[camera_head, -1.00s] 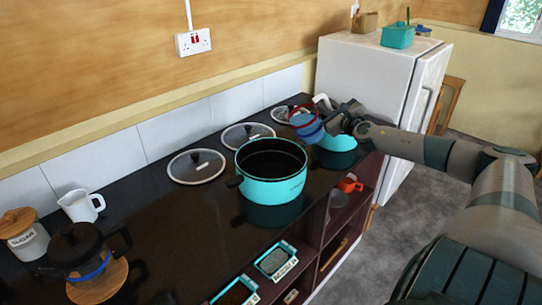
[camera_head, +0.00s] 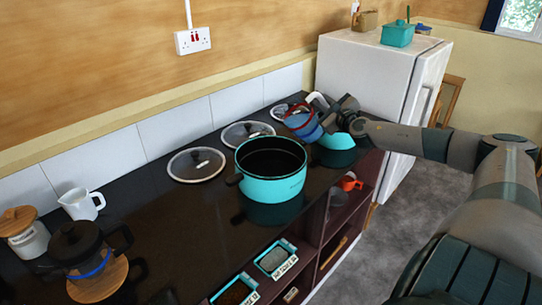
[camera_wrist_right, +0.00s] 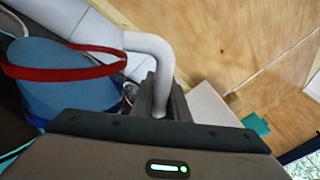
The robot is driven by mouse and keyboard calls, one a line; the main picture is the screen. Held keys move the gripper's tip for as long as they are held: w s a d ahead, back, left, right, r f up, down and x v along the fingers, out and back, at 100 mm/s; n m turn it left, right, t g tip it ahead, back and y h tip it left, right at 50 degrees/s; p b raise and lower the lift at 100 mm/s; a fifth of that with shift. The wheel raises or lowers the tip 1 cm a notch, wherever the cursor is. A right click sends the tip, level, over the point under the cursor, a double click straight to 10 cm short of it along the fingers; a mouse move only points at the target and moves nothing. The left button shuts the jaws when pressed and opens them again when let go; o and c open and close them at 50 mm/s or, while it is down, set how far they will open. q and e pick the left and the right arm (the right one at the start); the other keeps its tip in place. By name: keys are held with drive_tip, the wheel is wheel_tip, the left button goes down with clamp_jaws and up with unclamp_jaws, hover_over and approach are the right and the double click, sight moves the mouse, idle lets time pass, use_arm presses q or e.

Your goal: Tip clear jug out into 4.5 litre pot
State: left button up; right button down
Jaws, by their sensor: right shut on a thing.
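The clear jug (camera_head: 306,129) looks blue inside, with a red band round its rim and a pale handle. My right gripper (camera_head: 340,112) is shut on its handle and holds it above the far right of the counter, tilted to the left. In the wrist view the jug (camera_wrist_right: 65,80) is at the left and its handle (camera_wrist_right: 155,55) runs into the jaws (camera_wrist_right: 158,95). A large turquoise pot (camera_head: 275,189) stands open on the counter, left of and nearer than the jug; its inside looks dark. Its small print is unreadable. My left gripper is not in view.
A second turquoise vessel (camera_head: 337,141) shows partly behind my right gripper. Glass lids (camera_head: 197,164) lie along the wall. A white fridge (camera_head: 361,75) is beyond the counter.

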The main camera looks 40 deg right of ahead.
drive_tip(key=shift+w+a+r, duration=0.1)
drive_tip(key=shift+w+r, duration=0.05)
drive_tip(key=shift+r, duration=0.05)
drive_tip(key=shift+a+r+n, duration=0.15)
drive_tip(key=shift+n, duration=0.25)
drive_tip(key=shift+w, duration=0.1)
drive_tip(key=shift+a+r+n, duration=0.15)
drive_tip(key=shift+a+n, duration=0.05)
drive_tip(key=shift+n, duration=0.1)
drive_tip(key=shift+w+a+f+n+b, duration=0.1)
drive_tip(key=shift+f+n+b, duration=0.1)
drive_tip(key=shift+n+b, duration=0.1)
drive_tip(key=shift+a, duration=0.2)
drive_tip(key=shift+f+n, duration=0.15)
drive_tip(key=shift+n, duration=0.25)
drive_tip(key=shift+a+b, duration=0.15)
drive_tip(key=shift+b, duration=0.2)
